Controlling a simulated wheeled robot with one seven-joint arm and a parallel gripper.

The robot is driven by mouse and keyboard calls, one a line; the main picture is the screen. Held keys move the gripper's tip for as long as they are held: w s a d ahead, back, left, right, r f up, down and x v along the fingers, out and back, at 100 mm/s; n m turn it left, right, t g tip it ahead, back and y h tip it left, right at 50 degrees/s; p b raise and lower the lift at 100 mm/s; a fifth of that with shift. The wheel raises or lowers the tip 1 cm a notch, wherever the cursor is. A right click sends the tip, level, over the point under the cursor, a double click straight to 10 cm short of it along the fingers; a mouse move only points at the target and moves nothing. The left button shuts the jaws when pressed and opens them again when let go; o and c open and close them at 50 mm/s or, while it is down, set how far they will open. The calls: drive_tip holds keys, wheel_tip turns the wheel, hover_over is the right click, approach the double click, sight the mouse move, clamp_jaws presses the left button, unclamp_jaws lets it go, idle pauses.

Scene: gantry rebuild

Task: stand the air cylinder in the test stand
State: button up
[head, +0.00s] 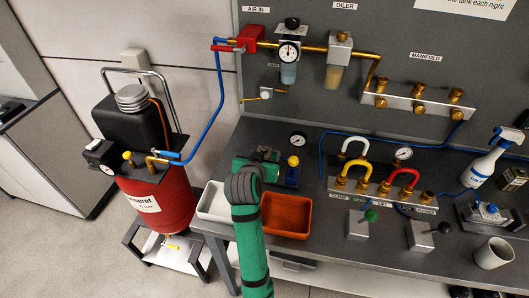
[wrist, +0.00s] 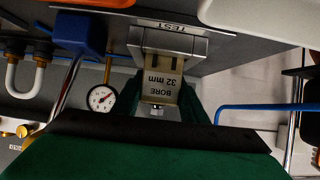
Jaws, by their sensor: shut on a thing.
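The air cylinder (wrist: 163,88) shows in the wrist view as a beige body marked "BORE 32 mm", upside down in the picture, with a metal end towards me. My gripper (wrist: 158,98) is shut on it, a dark green finger on each side. The silver test stand (wrist: 195,45), marked "TEST", is directly beyond the cylinder, and the cylinder's far end meets or overlaps it in the picture. I cannot tell whether it is seated inside. In the head view my arm hides most of the cylinder and stand.
An orange bin (head: 287,231) and a white bin (head: 207,211) stand at the bench front. A blue block (head: 292,174) with a yellow knob stands close on the right. A gauge (head: 298,140) is behind. A red tank (head: 160,205) stands on the left.

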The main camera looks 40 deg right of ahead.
drive_tip(key=shift+r, duration=0.1)
drive_tip(key=o, duration=1.5)
drive_tip(key=v, duration=1)
drive_tip(key=shift+s+a, duration=0.25)
drive_tip(key=shift+r, duration=0.1)
